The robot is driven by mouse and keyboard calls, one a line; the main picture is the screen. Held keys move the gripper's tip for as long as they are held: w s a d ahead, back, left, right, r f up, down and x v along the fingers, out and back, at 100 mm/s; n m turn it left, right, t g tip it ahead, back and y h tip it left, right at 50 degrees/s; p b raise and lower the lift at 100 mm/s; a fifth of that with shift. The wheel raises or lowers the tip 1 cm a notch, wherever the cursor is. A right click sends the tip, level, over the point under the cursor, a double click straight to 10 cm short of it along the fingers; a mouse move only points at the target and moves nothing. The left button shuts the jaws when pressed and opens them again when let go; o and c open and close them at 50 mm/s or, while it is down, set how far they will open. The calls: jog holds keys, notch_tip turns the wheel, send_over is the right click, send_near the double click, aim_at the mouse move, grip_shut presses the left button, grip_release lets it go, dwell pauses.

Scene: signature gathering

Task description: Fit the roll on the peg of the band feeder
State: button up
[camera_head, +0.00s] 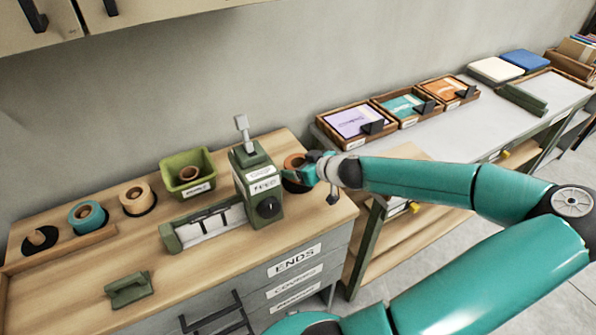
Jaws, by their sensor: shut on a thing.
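The band feeder appears to be the green machine (265,187) on the wooden bench, with a dark round knob on its front and a pale lever on top. My gripper (308,172) is just right of it, shut on a roll (294,160) with an orange-brown top. The roll is close beside the machine's right side. Its lower part is partly covered by my gripper, and a dark shape shows beneath. I cannot make out the peg, nor tell whether the roll is around it.
A teal roll (88,217) and a tan roll (138,199) stand on the left of the bench, near a dark round holder (40,239). A green bin (187,160) holds a small roll. A green block (129,290) lies in front. Trays (359,121) stand on the right table.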

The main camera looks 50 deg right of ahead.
jog(key=shift+w+f, duration=0.15)
jog(key=shift+f, duration=1.15)
jog(key=shift+f, duration=0.25)
jog(key=o, duration=1)
jog(key=shift+r, duration=0.15)
jog(key=shift+s+r, duration=0.2)
jog(key=shift+r, duration=0.05)
jog(key=v, duration=1.1)
jog(key=shift+s+r, duration=0.1)
jog(key=shift+s, duration=0.2)
jog(key=shift+s, duration=0.1)
